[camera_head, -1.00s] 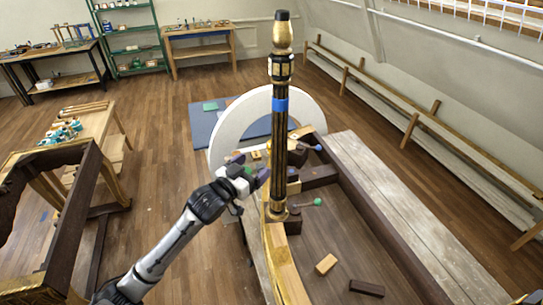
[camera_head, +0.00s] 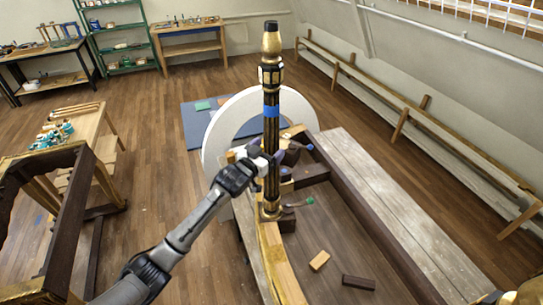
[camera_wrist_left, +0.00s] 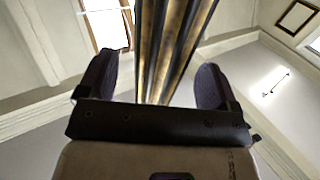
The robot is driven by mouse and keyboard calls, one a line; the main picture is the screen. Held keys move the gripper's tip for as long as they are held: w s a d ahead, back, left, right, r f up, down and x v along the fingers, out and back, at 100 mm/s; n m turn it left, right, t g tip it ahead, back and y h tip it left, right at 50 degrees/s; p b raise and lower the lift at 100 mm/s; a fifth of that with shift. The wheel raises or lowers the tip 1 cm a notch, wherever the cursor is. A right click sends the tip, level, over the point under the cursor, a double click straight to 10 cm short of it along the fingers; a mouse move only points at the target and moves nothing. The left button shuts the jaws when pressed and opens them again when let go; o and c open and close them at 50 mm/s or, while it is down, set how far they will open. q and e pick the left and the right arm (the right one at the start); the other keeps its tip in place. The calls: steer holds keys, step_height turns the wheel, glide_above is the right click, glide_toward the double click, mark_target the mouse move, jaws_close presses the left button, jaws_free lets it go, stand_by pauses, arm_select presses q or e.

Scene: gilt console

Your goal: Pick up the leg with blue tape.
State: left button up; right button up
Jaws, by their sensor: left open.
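The leg with blue tape (camera_head: 271,150) stands upright in the head view, dark and fluted with gilt parts and a blue band near its upper middle. Its lower end rests at the gilt rail of the console. My left gripper (camera_head: 267,158) is at the leg's shaft, below the blue tape. In the left wrist view the leg's shaft (camera_wrist_left: 172,50) runs between the two dark, spread fingers of the left gripper (camera_wrist_left: 158,82), with a gap on each side. The tape is not visible in that view.
The console's dark frame (camera_head: 412,262) and a pale plank (camera_head: 385,205) lie to the right. A white ring-shaped piece (camera_head: 217,135) stands behind the leg. Small wooden blocks (camera_head: 319,261) lie inside the frame. A gilt-edged dark frame (camera_head: 62,230) stands at left. Open floor lies between.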

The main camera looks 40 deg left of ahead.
arm_select(q)
steer(key=shift+w, duration=1.15)
steer(key=shift+c, duration=0.4)
steer(key=c, duration=0.9)
steer(key=shift+r, duration=0.15)
steer(key=shift+c, duration=0.7)
steer(key=shift+r, duration=0.1)
